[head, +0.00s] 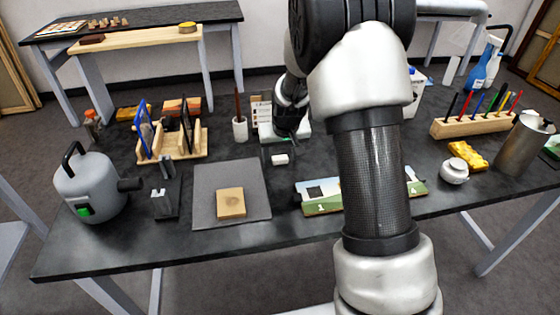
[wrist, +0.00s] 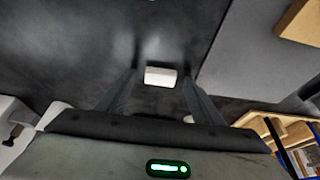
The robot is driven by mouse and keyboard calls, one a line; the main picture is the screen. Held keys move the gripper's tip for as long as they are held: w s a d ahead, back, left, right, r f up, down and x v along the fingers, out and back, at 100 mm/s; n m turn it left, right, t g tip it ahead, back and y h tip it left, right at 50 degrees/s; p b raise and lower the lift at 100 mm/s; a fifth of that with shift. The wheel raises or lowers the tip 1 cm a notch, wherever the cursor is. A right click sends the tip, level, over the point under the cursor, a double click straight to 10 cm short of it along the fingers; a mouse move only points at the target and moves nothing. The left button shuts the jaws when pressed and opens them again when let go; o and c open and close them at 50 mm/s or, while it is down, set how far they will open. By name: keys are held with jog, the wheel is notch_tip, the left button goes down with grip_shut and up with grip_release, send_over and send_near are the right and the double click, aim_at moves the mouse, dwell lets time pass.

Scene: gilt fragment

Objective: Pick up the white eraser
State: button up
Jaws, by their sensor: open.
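The white eraser (head: 279,160) lies on the dark table, right of the grey mat in the head view. It is a small white block, and it also shows in the wrist view (wrist: 160,77), lined up between the two finger ends. My gripper (wrist: 158,83) is open, one finger on each side of the eraser, with dark table showing between. In the head view my gripper (head: 282,147) is just above and behind the eraser, small and partly hidden by my arm. I cannot tell its exact height over the table.
The grey mat (head: 208,180) with a wooden block (head: 231,203) lies to the left. A white cup (head: 240,130) with a stick stands behind left. A painted panel (head: 320,197) lies front right, partly behind my arm. A wooden rack (head: 170,148) stands further left.

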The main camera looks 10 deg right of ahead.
aim_at(281, 159)
jog(key=shift+f, duration=0.1)
jog(key=c, duration=1.2)
notch_tip(281, 159, up, 10)
jog(key=p, duration=0.1)
